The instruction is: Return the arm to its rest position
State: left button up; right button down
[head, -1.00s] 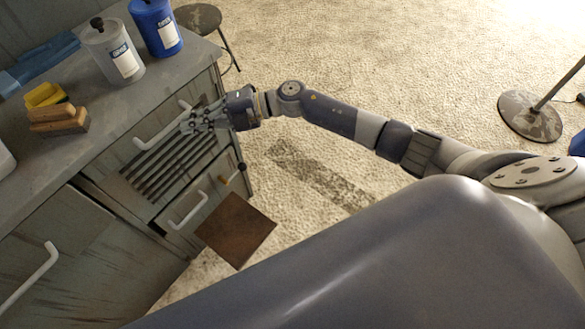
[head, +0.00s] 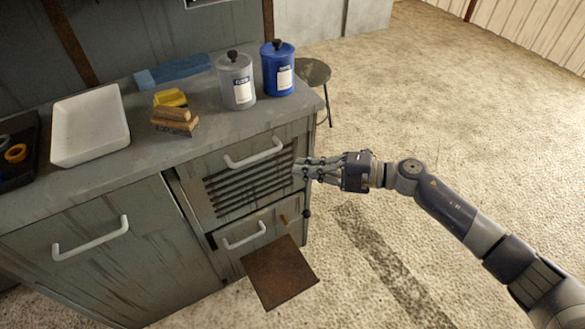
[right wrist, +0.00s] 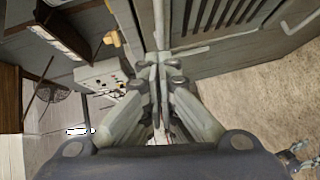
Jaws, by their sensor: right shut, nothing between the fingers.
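My right arm reaches in from the lower right in the head view. Its gripper (head: 308,170) is in front of the right end of the slatted cabinet front (head: 250,185), near the cabinet's corner. The fingers are together with nothing between them, and they also show closed in the right wrist view (right wrist: 160,70). I cannot tell from the head view whether the fingertips touch the slats.
The worktop (head: 222,130) holds a white tray (head: 92,125), a grey canister (head: 237,82), a blue canister (head: 278,70) and wooden brushes (head: 174,122). A brown square plate (head: 279,273) juts out by the lower drawer. A stool (head: 314,72) stands behind. Floor at right is clear.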

jog(key=f+v, duration=0.1)
jog(key=v, duration=0.4)
jog(key=w+d+f+m+t+h, duration=0.45)
jog(key=d+f+m+t, duration=0.2)
jog(key=f+m, duration=0.5)
jog(key=s+d+f+m+h, duration=0.3)
jog(key=f, duration=0.5)
jog(key=s+d+f+m+h+p, duration=0.1)
jog(key=s+d+f+m+h, duration=0.15)
jog(key=f, duration=0.45)
jog(key=s+d+f+m+h, duration=0.2)
jog(key=s+f+m, duration=0.2)
jog(key=f, duration=0.4)
jog(key=s+d+f+m+g+h, duration=0.2)
jog(key=s+f+m+g+h, duration=0.15)
jog(key=s+f, duration=0.95)
pick_arm(q)
jog(key=shift+w+r+p, duration=0.65)
jog(key=shift+w+r, duration=0.4)
jog(key=shift+w, duration=0.2)
pick_arm(e)
jog(key=s+a+f+m+g, duration=0.2)
jog(key=s+g, duration=0.1)
jog(key=s, duration=1)
jog(key=s+a+f+m+g, duration=0.2)
jog(key=s+f+g, duration=0.1)
jog(key=s, duration=1.1)
jog(key=shift+s+f+g, duration=0.2)
jog(key=shift+s+g, duration=0.15)
jog(key=shift+g, duration=0.15)
